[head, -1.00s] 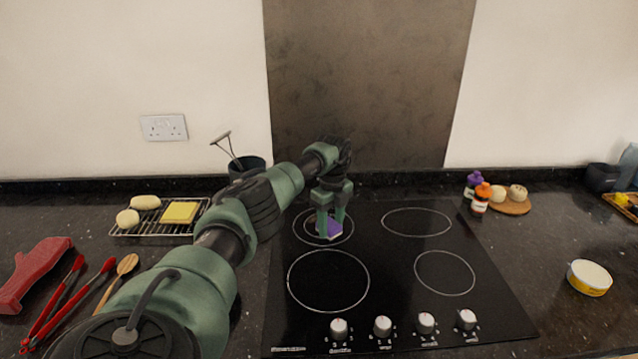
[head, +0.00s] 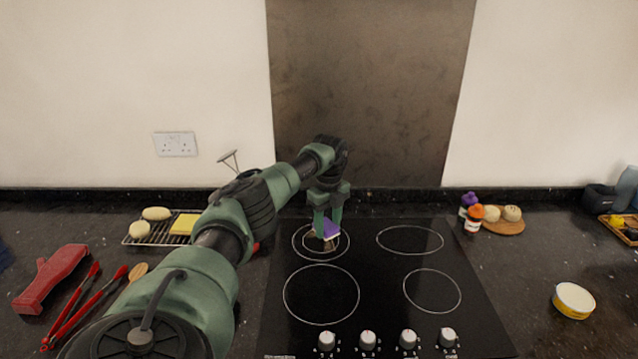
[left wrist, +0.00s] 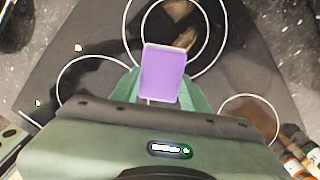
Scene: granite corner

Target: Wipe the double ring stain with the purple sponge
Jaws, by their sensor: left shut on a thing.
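My left gripper (head: 327,226) is shut on the purple sponge (head: 328,230), over the back-left double ring (head: 296,250) of the black hob. The sponge also shows in the left wrist view (left wrist: 163,74), with a pale edge, and reaches just over the ring lines there. A brownish smear (left wrist: 181,19) shows inside the inner ring in the left wrist view, beyond the sponge. I cannot tell whether the sponge touches the glass. The sponge and gripper hide part of the rings in the head view. My right gripper is not in view.
Three other single rings mark the hob (head: 390,318); knobs line its front. A wire rack (head: 150,240) with food and red tongs (head: 80,312) lie left. Bottles (head: 469,213), a round wooden board (head: 507,228) and a yellow-sided tin (head: 574,300) stand right.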

